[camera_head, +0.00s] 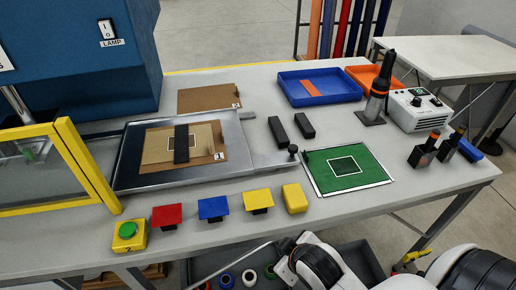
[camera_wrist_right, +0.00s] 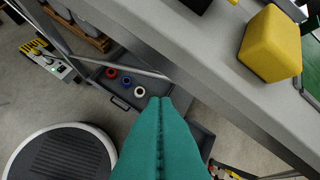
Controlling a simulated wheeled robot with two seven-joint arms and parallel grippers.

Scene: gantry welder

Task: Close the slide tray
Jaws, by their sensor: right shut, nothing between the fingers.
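The slide tray (camera_head: 128,178) is a grey metal plate lying on the bench in front of the blue machine. A brown board marked 1 (camera_head: 217,141) with a dark block (camera_head: 181,144) lies on it. A metal arm runs from the tray's right side to a black knob (camera_head: 293,149). The tray appears pulled out from the machine. In the right wrist view my right gripper (camera_wrist_right: 166,101) has its teal fingers shut together and empty, below the bench edge. Its fingers cannot be made out in the head view. My left gripper is in no view.
A yellow-framed clear guard (camera_head: 88,165) stands at the left. A green button box (camera_head: 129,234), red, blue and yellow pads and a yellow block (camera_head: 295,198) line the front edge. A green mat (camera_head: 347,170) lies right of the knob. Below is a grey bin with tape rolls (camera_wrist_right: 124,82).

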